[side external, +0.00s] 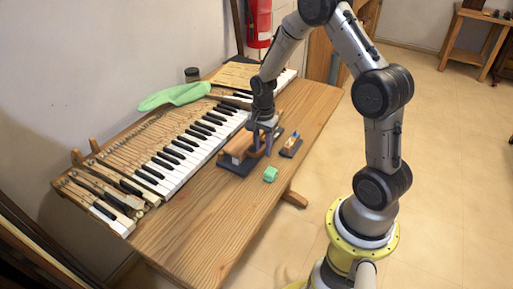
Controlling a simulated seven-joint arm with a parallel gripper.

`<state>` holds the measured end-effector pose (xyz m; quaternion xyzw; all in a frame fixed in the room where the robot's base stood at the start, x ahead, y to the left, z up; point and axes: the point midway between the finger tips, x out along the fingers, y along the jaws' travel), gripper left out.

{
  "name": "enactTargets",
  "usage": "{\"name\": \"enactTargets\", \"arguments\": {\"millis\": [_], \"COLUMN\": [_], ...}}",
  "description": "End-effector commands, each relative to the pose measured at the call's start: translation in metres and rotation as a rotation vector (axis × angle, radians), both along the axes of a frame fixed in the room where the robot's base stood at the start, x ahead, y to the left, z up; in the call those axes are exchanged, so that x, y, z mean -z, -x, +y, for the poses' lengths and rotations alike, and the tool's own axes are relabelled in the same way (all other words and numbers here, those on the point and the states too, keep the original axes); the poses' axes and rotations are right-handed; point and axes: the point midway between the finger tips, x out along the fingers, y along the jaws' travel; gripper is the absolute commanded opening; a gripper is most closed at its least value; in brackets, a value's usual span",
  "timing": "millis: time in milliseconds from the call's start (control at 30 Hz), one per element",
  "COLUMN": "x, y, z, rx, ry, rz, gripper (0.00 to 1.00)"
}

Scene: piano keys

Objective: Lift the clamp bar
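A small fixture with a dark blue base (234,168) stands on the table in front of the piano keys. It carries a reddish-brown wooden block (238,146). My gripper (263,146) points down at the right end of this fixture, with its fingers at or very close to it. The clamp bar cannot be told apart clearly at this size; it may be part of this fixture, partly hidden by the gripper. Whether the fingers are open or shut on something cannot be made out.
The keyboard (178,168) lies behind the fixture on the wooden table (215,215). A small dark tray (291,148) with little parts is to the right, and a green block (270,174) lies in front. The table's front is clear.

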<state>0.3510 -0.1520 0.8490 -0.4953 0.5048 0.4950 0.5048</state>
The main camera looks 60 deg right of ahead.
Motion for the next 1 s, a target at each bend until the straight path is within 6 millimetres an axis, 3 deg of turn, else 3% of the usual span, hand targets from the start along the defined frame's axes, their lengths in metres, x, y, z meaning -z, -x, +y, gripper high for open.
{"name": "enactTargets", "arguments": {"millis": [33,200,1000], "x": [0.0,0.0,-0.024], "y": [0.0,0.0,-0.005], "z": [0.0,0.0,0.0], "rx": [0.0,0.0,0.001], "ry": [0.0,0.0,0.0], "rz": [0.0,0.0,-0.001], "gripper": [0.27,0.0,0.0]}}
